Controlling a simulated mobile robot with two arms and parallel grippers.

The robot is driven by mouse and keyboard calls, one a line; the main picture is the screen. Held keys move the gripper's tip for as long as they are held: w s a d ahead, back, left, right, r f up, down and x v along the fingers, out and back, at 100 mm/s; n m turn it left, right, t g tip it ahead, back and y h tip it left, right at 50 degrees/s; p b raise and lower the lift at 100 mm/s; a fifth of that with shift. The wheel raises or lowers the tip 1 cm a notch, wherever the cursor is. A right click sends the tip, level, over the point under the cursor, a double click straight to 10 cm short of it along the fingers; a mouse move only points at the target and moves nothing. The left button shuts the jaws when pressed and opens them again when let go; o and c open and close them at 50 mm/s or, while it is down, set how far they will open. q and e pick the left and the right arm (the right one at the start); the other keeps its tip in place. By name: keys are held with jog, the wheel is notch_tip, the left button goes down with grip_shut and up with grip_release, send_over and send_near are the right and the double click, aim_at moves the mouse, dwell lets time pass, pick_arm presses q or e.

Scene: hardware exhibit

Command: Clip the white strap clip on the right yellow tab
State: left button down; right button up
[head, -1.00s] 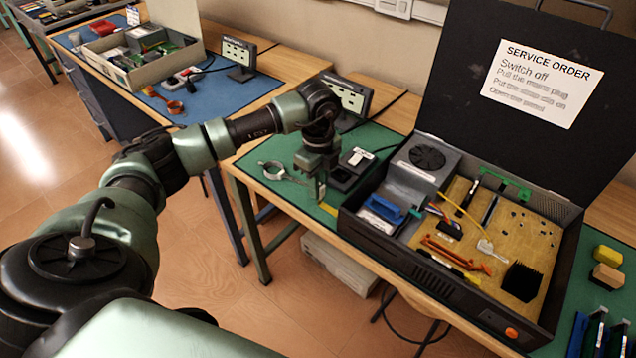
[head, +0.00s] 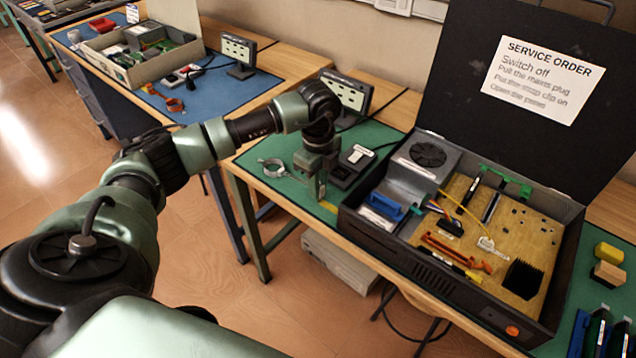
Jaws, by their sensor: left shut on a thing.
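My left gripper (head: 320,188) points down at the front edge of the green mat, just left of the open black case. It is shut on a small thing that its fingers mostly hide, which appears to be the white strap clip. The pale ring-shaped strap (head: 273,168) lies on the mat to the left of the gripper. A yellow tab (head: 328,207) shows at the mat's front edge, just below and right of the fingertips. I cannot make out a second tab or whether the clip touches one. My right gripper is not in view.
The open black case (head: 400,251) with boards and parts stands close to the right of the gripper. Yellow and tan blocks (head: 608,265) lie at far right.

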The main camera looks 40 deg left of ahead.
pick_arm(q)
jog(key=shift+f+b, duration=0.55)
jog(key=shift+f, duration=0.4)
jog(key=c, duration=1.3)
grip_release()
jog(key=shift+o, duration=0.2)
jog(key=o, duration=0.3)
jog(key=shift+r+p, duration=0.55)
jog(key=shift+r, duration=0.1)
